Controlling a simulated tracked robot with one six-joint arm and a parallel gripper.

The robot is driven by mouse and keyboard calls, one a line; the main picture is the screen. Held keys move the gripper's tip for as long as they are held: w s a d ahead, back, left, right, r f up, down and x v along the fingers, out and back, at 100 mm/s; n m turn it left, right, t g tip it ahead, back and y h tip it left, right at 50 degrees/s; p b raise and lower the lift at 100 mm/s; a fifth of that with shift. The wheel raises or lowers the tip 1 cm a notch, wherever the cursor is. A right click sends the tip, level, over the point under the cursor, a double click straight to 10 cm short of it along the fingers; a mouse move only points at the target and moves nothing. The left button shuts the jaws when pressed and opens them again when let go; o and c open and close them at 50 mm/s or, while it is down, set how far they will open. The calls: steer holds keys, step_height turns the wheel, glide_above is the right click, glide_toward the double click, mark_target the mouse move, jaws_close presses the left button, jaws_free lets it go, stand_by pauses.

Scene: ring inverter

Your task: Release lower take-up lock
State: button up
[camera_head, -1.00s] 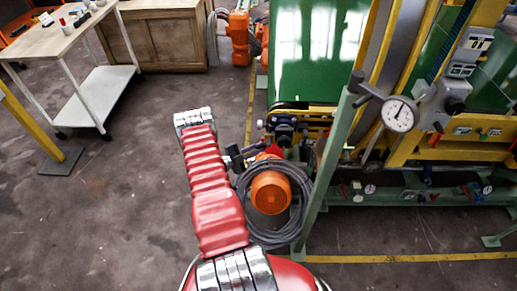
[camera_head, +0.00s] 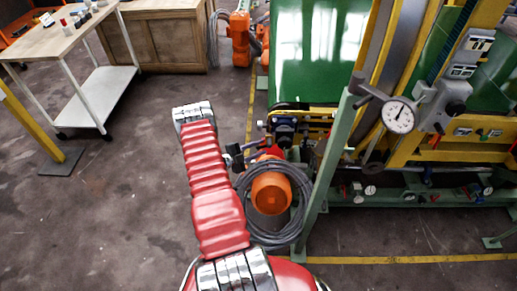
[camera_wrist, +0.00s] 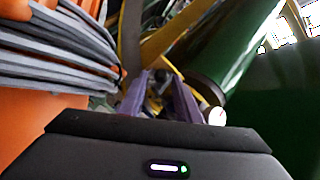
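In the wrist view my gripper (camera_wrist: 160,98) shows two purple fingers standing apart. A small dark part (camera_wrist: 158,84) appears between or just beyond them; contact cannot be told. The fingers point into the machine beside a dark roller end and green panel. In the head view the dark end of my arm (camera_head: 235,155) is beside the orange motor, left of a dark hub (camera_head: 285,130) on the yellow lower frame; its fingers are not clear there. I cannot tell for certain which part is the lower take-up lock.
An orange motor (camera_head: 270,190) wrapped in grey cable sits close to my arm; its cable (camera_wrist: 60,50) fills the wrist view's left. A green post (camera_head: 328,170), a dial gauge (camera_head: 398,116) and a green panel (camera_head: 320,50) stand right. Open floor lies left, with a cart (camera_head: 98,92).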

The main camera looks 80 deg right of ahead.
steer(key=shift+w+a, duration=0.1)
steer(key=v, duration=1.3)
steer(key=shift+w+a, duration=0.2)
steer(key=shift+f, duration=0.15)
